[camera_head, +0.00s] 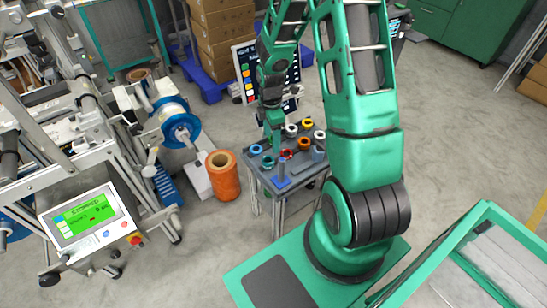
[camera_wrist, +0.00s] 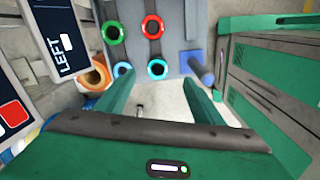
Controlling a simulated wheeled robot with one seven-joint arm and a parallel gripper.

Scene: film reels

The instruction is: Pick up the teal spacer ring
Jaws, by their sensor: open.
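The teal spacer ring (camera_wrist: 157,69) lies flat on the grey tabletop in the wrist view, just beyond the gap between my fingertips. It also shows near the table's front left corner in the head view (camera_head: 268,162). My gripper (camera_wrist: 157,84) is open and empty, its two green fingers reaching forward on either side of the ring's line. In the head view my gripper (camera_head: 274,141) hangs over the left part of the table. I cannot tell its exact height above the ring.
A blue ring (camera_wrist: 123,69) is beside it, partly behind my left finger. A green ring (camera_wrist: 113,33) and red ring (camera_wrist: 153,27) lie farther off. An orange roll (camera_head: 223,176) stands left of the table (camera_head: 258,178).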

